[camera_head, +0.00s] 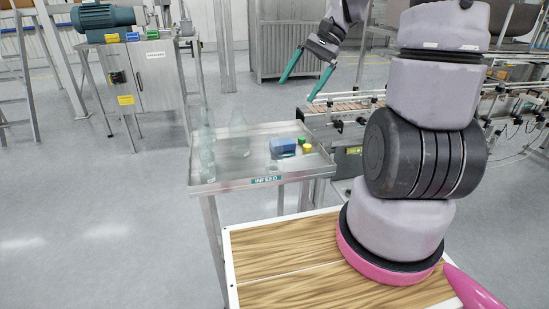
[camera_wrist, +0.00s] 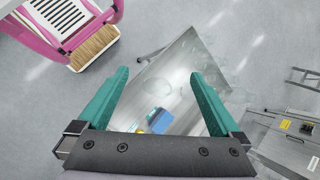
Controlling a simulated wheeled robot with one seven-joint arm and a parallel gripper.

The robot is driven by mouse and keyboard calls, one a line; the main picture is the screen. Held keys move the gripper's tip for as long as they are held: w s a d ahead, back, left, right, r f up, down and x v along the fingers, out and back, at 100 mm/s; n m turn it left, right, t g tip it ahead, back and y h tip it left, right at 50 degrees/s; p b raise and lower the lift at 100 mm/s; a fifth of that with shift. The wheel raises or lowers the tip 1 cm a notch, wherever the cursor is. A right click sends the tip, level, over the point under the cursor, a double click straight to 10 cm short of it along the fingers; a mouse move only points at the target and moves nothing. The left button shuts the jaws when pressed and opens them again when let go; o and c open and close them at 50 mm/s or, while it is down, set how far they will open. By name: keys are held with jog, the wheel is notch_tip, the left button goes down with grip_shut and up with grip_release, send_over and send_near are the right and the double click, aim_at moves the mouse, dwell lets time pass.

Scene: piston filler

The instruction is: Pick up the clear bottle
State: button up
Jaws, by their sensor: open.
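Clear, see-through bottles stand on the metal infeed table (camera_head: 232,178). A slim one (camera_head: 207,158) is at its left edge and a wider one (camera_head: 239,135) stands to its right. I cannot tell which is the task's bottle. In the wrist view, faint clear outlines (camera_wrist: 238,94) show beside the right finger, partly hidden by it. My gripper (camera_head: 298,90) is open and empty, held above and behind the table's far right. In the wrist view, my gripper (camera_wrist: 160,73) has its teal fingers spread over the table, with no bottle clearly between them.
A blue block (camera_head: 283,147) with small yellow and green pieces (camera_head: 304,146) sits on the table's right part. A conveyor (camera_head: 350,104) runs behind at right. A metal cabinet with a motor (camera_head: 155,80) stands back left.

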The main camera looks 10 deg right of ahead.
jog(key=w+f+m+g+y, duration=0.1)
jog(key=w+f+m+y, duration=0.35)
jog(key=f, duration=0.75)
jog(key=m+t+y, duration=0.4)
jog(key=m+y, duration=0.2)
jog(key=y, duration=0.1)
send_near(274, 150)
jog(key=w, duration=0.1)
jog(key=w+a, duration=0.1)
jog(key=w+f, duration=0.1)
jog(key=shift+w+a+h, duration=0.2)
jog(key=shift+w+h, duration=0.05)
jog(key=shift+a+f, duration=0.15)
jog(key=shift+a, duration=0.05)
jog(key=a, duration=0.7)
jog(key=w+a, duration=0.1)
jog(key=a, duration=0.2)
jog(key=shift+a, duration=0.15)
jog(key=c, duration=1.2)
jog(key=shift+c, duration=0.2)
